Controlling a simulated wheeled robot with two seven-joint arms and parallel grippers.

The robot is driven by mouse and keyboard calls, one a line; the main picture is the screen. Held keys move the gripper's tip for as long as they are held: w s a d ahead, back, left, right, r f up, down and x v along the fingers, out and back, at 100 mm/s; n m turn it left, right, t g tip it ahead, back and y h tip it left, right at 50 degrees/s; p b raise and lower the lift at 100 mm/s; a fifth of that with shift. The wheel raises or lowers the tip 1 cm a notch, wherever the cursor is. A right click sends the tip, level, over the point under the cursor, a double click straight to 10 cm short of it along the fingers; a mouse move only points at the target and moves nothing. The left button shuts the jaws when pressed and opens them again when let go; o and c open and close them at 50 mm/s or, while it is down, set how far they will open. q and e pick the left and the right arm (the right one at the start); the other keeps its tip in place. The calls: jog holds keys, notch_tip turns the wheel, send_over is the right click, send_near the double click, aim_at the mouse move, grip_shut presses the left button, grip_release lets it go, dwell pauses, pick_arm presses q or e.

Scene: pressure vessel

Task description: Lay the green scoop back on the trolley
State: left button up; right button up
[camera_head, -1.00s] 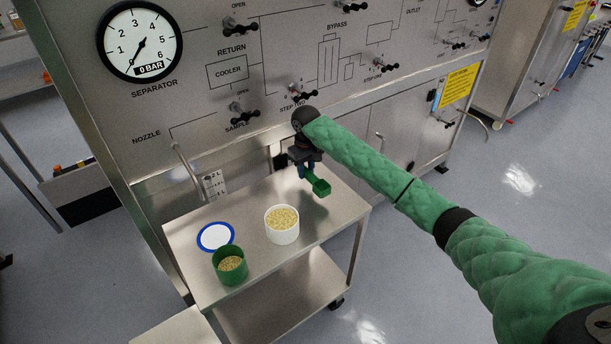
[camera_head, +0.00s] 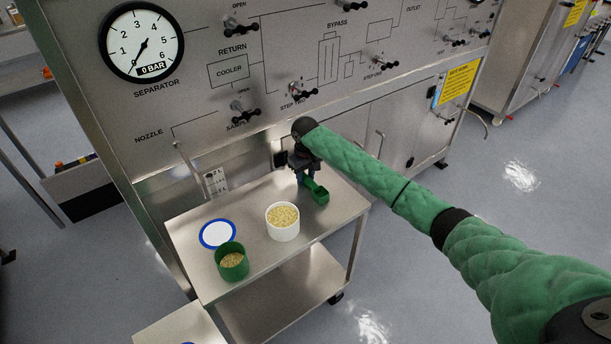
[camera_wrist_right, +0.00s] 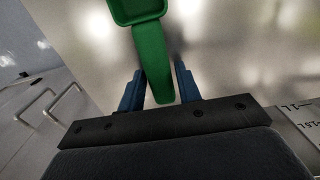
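The green scoop (camera_head: 320,196) is low over the right back part of the trolley top (camera_head: 240,295); I cannot tell whether it touches it. My right gripper (camera_head: 301,180) points down at its handle. The scoop's bowl is cut off by the top edge there. My left gripper is not in view.
A white tub of pale granules (camera_head: 283,234) stands left of the scoop on the trolley. A green cup with granules (camera_head: 232,267) and a blue-rimmed white disc (camera_head: 217,234) are farther left. The steel panel (camera_head: 190,75) rises behind the trolley.

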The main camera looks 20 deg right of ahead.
aim_at(306, 177)
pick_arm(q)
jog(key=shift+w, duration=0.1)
pick_arm(e)
jog(key=shift+o, duration=0.9)
jog(key=shift+r, duration=0.15)
jog(key=shift+r+b, duration=0.3)
jog(key=shift+r, duration=0.05)
pick_arm(q)
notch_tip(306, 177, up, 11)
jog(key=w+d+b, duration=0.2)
jog(key=b, duration=0.1)
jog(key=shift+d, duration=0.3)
pick_arm(e)
notch_tip(306, 177, up, 11)
jog(key=shift+r, duration=0.15)
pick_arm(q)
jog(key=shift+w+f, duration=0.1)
